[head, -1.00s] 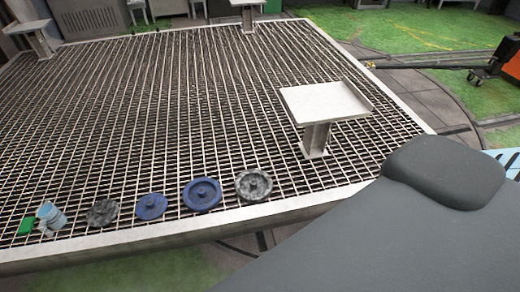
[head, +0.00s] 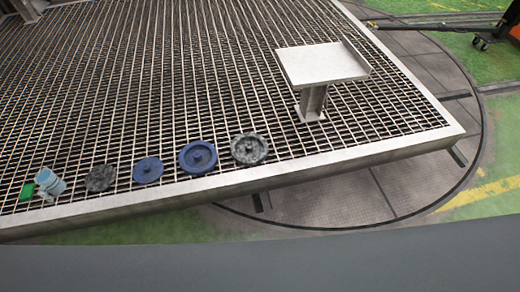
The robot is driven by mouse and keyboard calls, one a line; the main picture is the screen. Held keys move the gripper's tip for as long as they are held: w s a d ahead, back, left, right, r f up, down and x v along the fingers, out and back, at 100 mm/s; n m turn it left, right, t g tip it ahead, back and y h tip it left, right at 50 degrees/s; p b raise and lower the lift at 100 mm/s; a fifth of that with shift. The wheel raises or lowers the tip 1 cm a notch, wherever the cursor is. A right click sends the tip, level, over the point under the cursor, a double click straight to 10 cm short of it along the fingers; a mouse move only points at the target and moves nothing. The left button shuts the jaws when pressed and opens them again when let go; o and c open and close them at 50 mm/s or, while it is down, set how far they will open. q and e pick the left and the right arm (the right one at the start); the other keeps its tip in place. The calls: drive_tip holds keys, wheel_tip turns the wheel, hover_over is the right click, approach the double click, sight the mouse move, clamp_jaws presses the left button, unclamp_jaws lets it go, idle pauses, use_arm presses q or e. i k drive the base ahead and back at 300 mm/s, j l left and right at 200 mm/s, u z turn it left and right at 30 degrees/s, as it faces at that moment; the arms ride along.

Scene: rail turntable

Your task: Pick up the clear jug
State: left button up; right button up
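A pale blue, see-through jug-like container (head: 50,182) stands at the left end of a row of items, near the front edge of the metal grating platform (head: 130,197). It looks tilted, and it is small in the head view. A small green item (head: 27,192) lies just left of it, close or touching. Neither of my grippers shows in the head view.
Right of the jug lie a grey disc (head: 100,178), a blue disc (head: 148,170), a larger blue disc (head: 197,157) and a grey disc (head: 249,149). A metal pedestal (head: 322,62) stands on the grating.

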sight(50, 187)
drive_tip(key=u, duration=1.85)
drive_tip(key=i+z, duration=0.25)
drive_tip(key=i, duration=1.4)
